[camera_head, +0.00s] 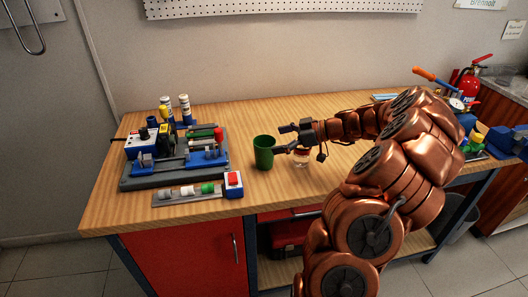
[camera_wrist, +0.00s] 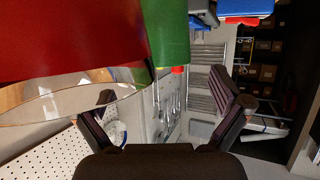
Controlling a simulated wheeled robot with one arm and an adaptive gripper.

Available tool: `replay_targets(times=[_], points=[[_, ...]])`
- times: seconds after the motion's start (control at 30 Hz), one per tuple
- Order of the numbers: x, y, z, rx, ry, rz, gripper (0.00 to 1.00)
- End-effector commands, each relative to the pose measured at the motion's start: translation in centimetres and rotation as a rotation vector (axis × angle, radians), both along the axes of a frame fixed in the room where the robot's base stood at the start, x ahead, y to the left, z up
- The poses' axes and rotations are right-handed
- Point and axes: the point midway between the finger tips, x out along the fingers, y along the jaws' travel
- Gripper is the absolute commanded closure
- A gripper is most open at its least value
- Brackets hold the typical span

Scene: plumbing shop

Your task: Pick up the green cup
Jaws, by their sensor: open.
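The green cup (camera_head: 264,153) stands upright on the wooden workbench, right of the blue-and-grey fixture. My gripper (camera_head: 283,140) is open and empty, just to the right of the cup, with its fingers pointing left toward it. In the wrist view the green cup (camera_wrist: 166,35) shows at the top, ahead of and roughly between my spread fingers (camera_wrist: 162,88). The cup is cut off by the top edge there. I see no finger touching the cup, but the remaining gap is hard to judge.
A clear glass with reddish contents (camera_head: 301,158) stands under my gripper, close to it; its transparent rim (camera_wrist: 60,112) overlaps my left finger in the wrist view. A fixture (camera_head: 172,177) and red-button unit (camera_head: 233,184) lie left. Bare bench (camera_head: 235,115) lies behind the cup.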

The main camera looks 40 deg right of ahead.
Motion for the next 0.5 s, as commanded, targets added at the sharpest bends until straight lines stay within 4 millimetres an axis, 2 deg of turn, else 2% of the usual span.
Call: replay_targets(times=[0.2, 0.5], points=[[1.7, 1.6, -0.9, 0.004, 0.004, 0.003, 0.00], [2.0, 1.8, -1.1, 0.003, 0.002, 0.001, 0.00]])
